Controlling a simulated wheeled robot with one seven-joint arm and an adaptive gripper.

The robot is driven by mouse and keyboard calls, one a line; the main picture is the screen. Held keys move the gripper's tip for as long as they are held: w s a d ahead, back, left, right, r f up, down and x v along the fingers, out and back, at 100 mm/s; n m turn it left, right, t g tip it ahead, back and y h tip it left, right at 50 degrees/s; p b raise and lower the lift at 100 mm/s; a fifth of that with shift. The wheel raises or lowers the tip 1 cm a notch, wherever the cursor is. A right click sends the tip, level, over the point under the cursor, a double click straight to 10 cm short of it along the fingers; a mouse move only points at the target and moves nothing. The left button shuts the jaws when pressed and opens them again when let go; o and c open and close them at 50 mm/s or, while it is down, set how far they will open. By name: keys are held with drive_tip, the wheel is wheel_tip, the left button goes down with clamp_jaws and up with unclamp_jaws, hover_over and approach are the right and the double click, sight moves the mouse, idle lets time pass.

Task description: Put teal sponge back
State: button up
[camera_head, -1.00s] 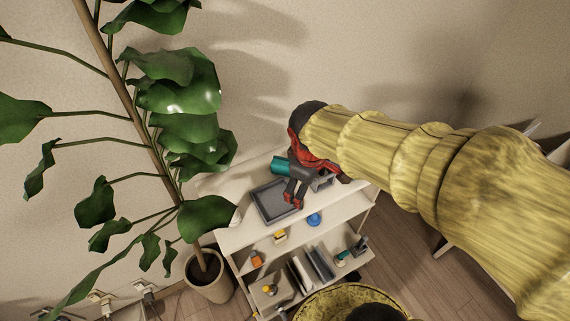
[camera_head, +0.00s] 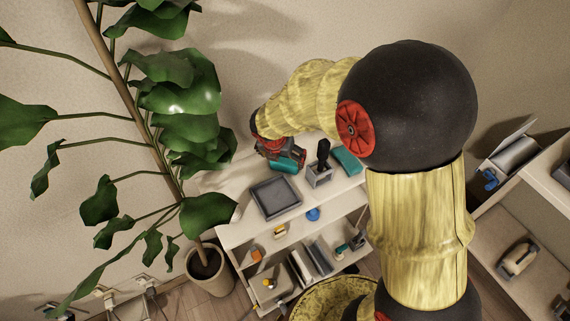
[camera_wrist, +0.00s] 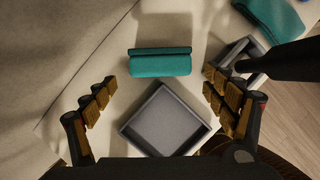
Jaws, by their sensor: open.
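A teal sponge (camera_wrist: 160,65) with a dark strip along its far edge lies on the white shelf top, behind a square grey tray (camera_wrist: 166,122). In the head view the teal sponge (camera_head: 287,165) is partly hidden by my gripper (camera_head: 277,153). In the wrist view my gripper (camera_wrist: 159,82) is open and empty, above the shelf top. Its fingers are spread left and right, with the sponge lying ahead between their lines. The grey tray (camera_head: 275,199) is empty.
A small grey holder (camera_head: 319,178) with a black upright thing stands right of the tray. A second teal, folded-looking piece (camera_head: 347,161) lies farther right. A blue round item (camera_head: 313,214) sits near the front edge. A large potted plant (camera_head: 205,262) stands left.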

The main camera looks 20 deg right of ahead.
sight(284, 160)
drive_tip(key=b+x, duration=0.3)
drive_tip(key=x, duration=0.4)
drive_tip(key=shift+r, duration=0.1)
drive_tip(key=shift+c, duration=0.6)
drive_tip(key=c, duration=0.7)
drive_tip(key=shift+o, duration=0.2)
drive_tip(key=shift+r, duration=0.1)
drive_tip(key=shift+r+p, duration=0.5)
wheel_tip(284, 160, up, 2)
drive_tip(key=shift+r+p, duration=0.1)
drive_tip(key=shift+p, duration=0.6)
drive_tip(key=s+a+r+p, duration=0.4)
drive_tip(key=s+a+r, duration=0.3)
drive_tip(key=s, duration=0.5)
wheel_tip(284, 160, up, 3)
drive_tip(key=shift+f, duration=0.2)
